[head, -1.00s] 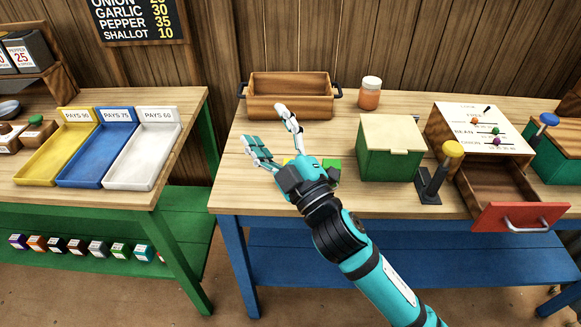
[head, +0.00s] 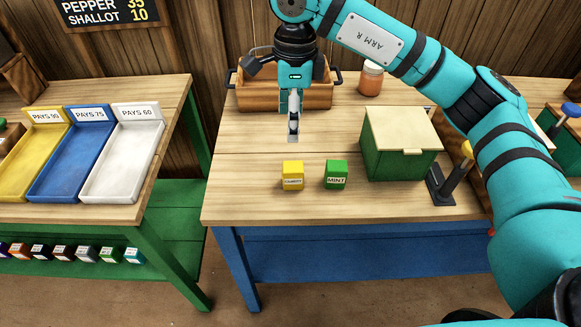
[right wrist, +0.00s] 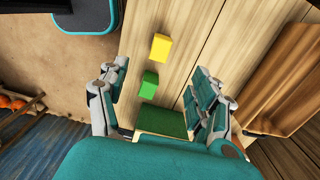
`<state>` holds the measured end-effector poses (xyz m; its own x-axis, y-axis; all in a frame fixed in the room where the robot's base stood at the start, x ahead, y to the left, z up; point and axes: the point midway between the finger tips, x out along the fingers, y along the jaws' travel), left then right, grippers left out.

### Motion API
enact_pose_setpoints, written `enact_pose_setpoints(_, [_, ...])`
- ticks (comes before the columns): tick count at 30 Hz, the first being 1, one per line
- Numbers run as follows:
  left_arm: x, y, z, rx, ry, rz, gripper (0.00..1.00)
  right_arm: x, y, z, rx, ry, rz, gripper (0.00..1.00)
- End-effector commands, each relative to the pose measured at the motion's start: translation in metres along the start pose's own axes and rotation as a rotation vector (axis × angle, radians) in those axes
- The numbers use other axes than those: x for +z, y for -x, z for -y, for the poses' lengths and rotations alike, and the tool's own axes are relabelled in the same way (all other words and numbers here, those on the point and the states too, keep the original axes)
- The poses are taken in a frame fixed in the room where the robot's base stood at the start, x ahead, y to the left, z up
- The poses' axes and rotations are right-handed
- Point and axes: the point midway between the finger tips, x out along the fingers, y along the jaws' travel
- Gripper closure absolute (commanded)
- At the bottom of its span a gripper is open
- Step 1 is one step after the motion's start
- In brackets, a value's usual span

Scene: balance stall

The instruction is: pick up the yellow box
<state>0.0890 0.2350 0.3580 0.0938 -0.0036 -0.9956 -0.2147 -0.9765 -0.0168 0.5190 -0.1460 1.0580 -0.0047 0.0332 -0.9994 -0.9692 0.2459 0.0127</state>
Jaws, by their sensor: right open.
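The yellow box (head: 292,175) is a small labelled cube on the wooden table top, near its front edge. It also shows in the right wrist view (right wrist: 160,47). A green box (head: 336,174) labelled MINT stands just right of it, with a gap between them. My right gripper (head: 293,136) points down above the table, behind the yellow box in the head view, and touches neither box. In the right wrist view its fingers (right wrist: 158,95) are spread wide with nothing between them held. My left gripper is not in view.
A wooden crate (head: 250,99) with dark handles stands at the back, behind my right gripper. A green lidded box (head: 385,160), a dark stand with a yellow knob (head: 442,190) and an orange jar (head: 371,79) are to the right. Table left of the yellow box is clear.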

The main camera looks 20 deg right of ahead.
Motion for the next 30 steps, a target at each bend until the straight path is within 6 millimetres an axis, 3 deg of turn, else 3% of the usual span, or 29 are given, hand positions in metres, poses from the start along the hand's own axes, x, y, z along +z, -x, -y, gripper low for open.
enact_pose_setpoints(5, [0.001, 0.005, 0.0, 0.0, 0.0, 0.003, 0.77, -0.01, -0.017, 0.003, -0.009, -0.01, -0.04, 0.35])
enact_pose_setpoints(18, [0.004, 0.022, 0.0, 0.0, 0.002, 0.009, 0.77, -0.011, -0.104, 0.004, -0.009, -0.008, -0.033, 0.35])
enact_pose_setpoints(26, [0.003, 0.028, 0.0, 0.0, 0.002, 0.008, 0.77, -0.01, -0.123, 0.004, -0.009, -0.008, -0.033, 0.35])
enact_pose_setpoints(30, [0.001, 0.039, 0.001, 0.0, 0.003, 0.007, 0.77, -0.009, -0.143, 0.003, -0.006, -0.008, -0.033, 0.35])
